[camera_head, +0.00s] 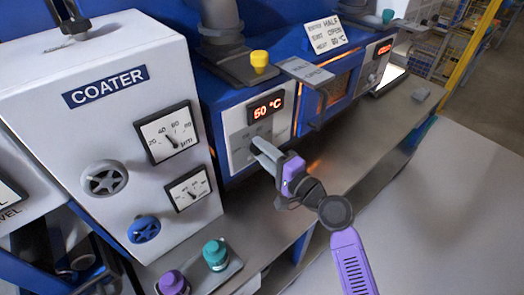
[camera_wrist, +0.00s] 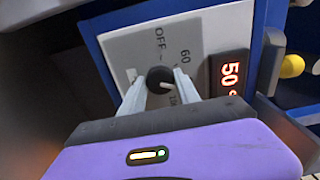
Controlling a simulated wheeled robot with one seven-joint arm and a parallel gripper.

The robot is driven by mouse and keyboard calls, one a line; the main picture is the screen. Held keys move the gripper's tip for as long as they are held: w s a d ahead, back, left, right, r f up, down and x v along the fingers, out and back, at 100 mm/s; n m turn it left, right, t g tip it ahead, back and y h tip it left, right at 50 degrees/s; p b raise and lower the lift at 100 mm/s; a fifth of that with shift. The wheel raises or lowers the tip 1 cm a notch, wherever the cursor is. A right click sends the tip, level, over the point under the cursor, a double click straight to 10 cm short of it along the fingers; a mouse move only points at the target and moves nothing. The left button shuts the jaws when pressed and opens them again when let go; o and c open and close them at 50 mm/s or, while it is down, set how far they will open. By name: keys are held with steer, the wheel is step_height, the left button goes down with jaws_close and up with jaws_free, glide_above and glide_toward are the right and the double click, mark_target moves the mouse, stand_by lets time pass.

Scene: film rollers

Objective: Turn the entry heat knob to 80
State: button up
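The entry heat knob (camera_wrist: 159,80) is a small dark round knob with a pale pointer line, on a light panel marked OFF and 60. My gripper (camera_wrist: 159,84) has one finger on each side of it, seemingly shut on it. In the head view my gripper (camera_head: 262,152) reaches the heater's front panel (camera_head: 243,147), and its fingers hide the knob there. The red display (camera_wrist: 229,75) beside the knob reads 50; it also shows in the head view (camera_head: 265,107). The other marks on the knob's scale are partly hidden by the fingers.
The COATER cabinet (camera_head: 105,90) with gauges and handwheels stands left of the heater. A sign (camera_head: 327,33) on top reads HALF, OPEN and 80 °C. A grey ledge (camera_head: 345,165) runs below.

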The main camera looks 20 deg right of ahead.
steer(key=o, duration=0.4)
steer(key=shift+c, duration=0.2)
steer(key=b+v, duration=0.2)
steer(key=v, duration=0.6)
steer(key=shift+w, duration=0.1)
